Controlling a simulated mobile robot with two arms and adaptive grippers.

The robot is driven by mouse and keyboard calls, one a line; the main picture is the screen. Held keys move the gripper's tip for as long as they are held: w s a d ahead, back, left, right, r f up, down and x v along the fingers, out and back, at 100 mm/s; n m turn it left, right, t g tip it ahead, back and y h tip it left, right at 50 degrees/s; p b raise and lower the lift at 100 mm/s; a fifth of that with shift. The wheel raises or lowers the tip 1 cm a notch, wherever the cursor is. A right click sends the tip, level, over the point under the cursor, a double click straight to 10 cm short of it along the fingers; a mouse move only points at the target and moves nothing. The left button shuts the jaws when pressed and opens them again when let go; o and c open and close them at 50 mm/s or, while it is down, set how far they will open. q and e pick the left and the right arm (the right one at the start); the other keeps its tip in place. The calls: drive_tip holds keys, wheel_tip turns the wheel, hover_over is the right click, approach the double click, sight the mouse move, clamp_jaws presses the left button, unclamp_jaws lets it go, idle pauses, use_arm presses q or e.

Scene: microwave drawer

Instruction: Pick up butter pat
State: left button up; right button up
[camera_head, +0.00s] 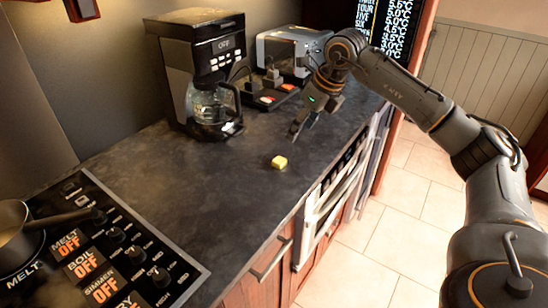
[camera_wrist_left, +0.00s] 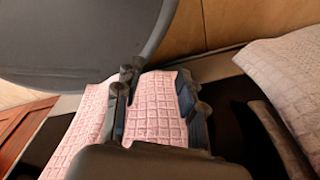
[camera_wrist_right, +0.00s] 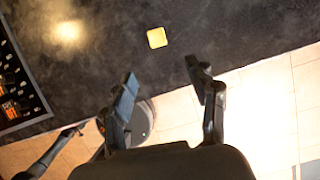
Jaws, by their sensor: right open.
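The butter pat (camera_head: 280,162) is a small yellow block on the dark countertop (camera_head: 225,190), near its front edge. It also shows in the right wrist view (camera_wrist_right: 157,38), beyond my right fingertips. My right gripper (camera_head: 300,124) is above the counter, behind and slightly right of the butter, apart from it. In the right wrist view my right gripper (camera_wrist_right: 163,80) is open and empty. My left gripper (camera_wrist_left: 154,90) shows only in the left wrist view, its fingers apart. Pink quilted cloth (camera_wrist_left: 155,112) shows between and behind them; contact cannot be told.
A coffee maker (camera_head: 200,65) with a glass carafe and a toaster (camera_head: 290,48) stand at the back. A stove control panel (camera_head: 120,250) and a pan (camera_head: 20,235) are front left. An oven-like front with a handle (camera_head: 325,205) lies below the counter edge. Counter around the butter is clear.

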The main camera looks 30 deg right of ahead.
sight(279, 160)
drive_tip(key=p+x, duration=0.1)
drive_tip(key=x, duration=0.7)
drive_tip(key=shift+w+a+f, duration=0.15)
drive_tip(key=shift+f, duration=0.2)
drive_tip(key=p+x, duration=0.1)
drive_tip(key=x, duration=0.4)
drive_tip(key=shift+w+a+r+p, duration=0.1)
drive_tip(key=shift+w+a+p, duration=0.15)
drive_tip(key=shift+p, duration=0.15)
use_arm(q)
drive_tip(key=r, duration=0.1)
drive_tip(key=s+r, duration=0.1)
drive_tip(key=shift+s+r, duration=0.3)
drive_tip(key=shift+r, duration=0.05)
use_arm(e)
drive_tip(key=shift+s, duration=0.1)
drive_tip(key=shift+c, duration=1)
use_arm(q)
drive_tip(key=shift+s, duration=0.1)
use_arm(e)
drive_tip(key=c, duration=0.7)
